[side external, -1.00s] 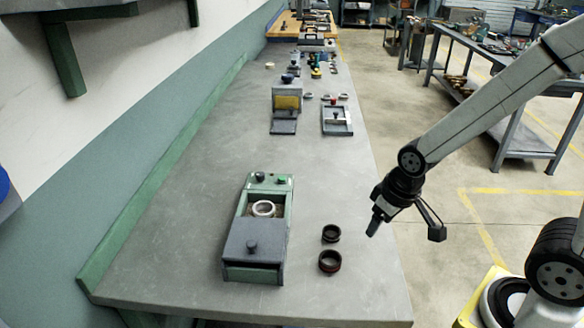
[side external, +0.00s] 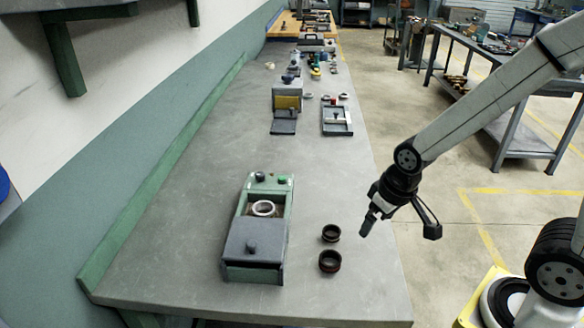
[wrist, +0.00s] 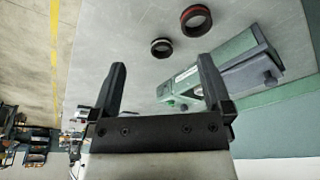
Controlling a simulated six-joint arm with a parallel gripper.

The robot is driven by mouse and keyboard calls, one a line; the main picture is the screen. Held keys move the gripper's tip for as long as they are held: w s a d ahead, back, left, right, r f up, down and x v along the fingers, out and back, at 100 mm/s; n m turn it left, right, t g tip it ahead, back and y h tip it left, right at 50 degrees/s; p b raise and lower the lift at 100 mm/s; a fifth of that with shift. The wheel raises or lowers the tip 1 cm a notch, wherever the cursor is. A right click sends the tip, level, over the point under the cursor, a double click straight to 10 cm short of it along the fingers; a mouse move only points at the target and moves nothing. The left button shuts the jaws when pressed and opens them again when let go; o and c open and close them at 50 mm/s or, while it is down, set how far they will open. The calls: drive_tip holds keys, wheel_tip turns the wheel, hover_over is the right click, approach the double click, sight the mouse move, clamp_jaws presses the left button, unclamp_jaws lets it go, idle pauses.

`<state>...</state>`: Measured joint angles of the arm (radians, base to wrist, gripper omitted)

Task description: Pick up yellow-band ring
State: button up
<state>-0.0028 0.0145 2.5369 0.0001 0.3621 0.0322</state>
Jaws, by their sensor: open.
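Two dark rings lie on the grey bench to the left of my gripper in the side view. The farther ring (side external: 331,233) has a pale band that shows in the wrist view (wrist: 161,48); I cannot make out a clear yellow. The nearer ring (side external: 329,262) has a red band, also in the wrist view (wrist: 196,20). My gripper (side external: 366,230) is open and empty, above the bench's right edge and apart from both rings. In the wrist view its fingertips (wrist: 162,65) are spread, with the pale-band ring appearing just beyond the gap.
A green grinder box (side external: 257,230) with a grey sliding lid stands left of the rings. A silver ring (side external: 263,208) sits in its opening. Two small fixtures (side external: 286,112) (side external: 337,118) and several small items stand farther up the bench. The bench between them is clear.

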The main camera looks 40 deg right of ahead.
drive_tip(key=w+a+m+g, duration=0.1)
drive_tip(key=w+a+m, duration=0.2)
drive_tip(key=w+m, duration=0.8)
drive_tip(key=m+g, duration=0.2)
drive_tip(key=m, duration=0.5)
approach(263, 208)
drive_tip(key=shift+s+a+f, duration=0.1)
drive_tip(key=shift+s+a, duration=0.15)
drive_tip(key=shift+s, duration=0.4)
drive_tip(key=shift+s+a+f, duration=0.1)
drive_tip(key=shift+s+a, duration=0.1)
drive_tip(key=shift+s, duration=0.4)
drive_tip(key=shift+w+a+f, duration=0.1)
drive_tip(key=shift+a+f, duration=0.05)
drive_tip(key=shift+f, duration=1.75)
drive_tip(key=shift+a+f, duration=0.1)
drive_tip(key=shift+f, duration=1.85)
drive_tip(key=c, duration=1.3)
drive_tip(key=shift+r, duration=0.15)
drive_tip(key=shift+c, duration=0.2)
